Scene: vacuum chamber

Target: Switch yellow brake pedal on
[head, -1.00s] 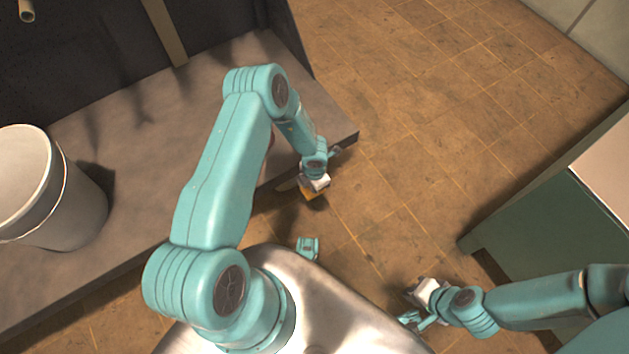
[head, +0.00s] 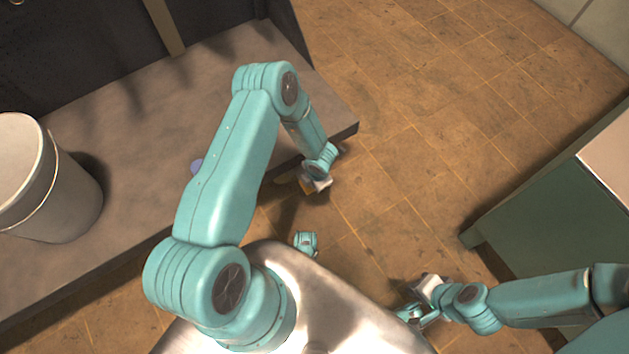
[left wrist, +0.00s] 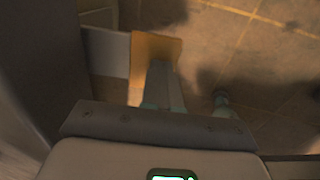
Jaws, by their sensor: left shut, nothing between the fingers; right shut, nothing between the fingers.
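The yellow brake pedal is a flat orange-yellow plate (left wrist: 143,47) in the left wrist view, joined to a pale grey bar (left wrist: 108,52) on its left. In the head view only a small yellow patch (head: 306,188) of it shows below the bench's front edge, mostly covered by my left wrist. My left gripper (left wrist: 162,75) is shut and empty, its fingers over the plate's face; I cannot tell whether they touch it. My right gripper (head: 408,314) is shut and empty, low above the floor at the lower right, far from the pedal.
A grey bench (head: 130,130) runs along the left, with a white bucket (head: 62,205) and a small bluish thing (head: 197,166) partly behind my left arm. A green cabinet (head: 545,195) stands at the right. The tiled floor (head: 420,120) between them is clear.

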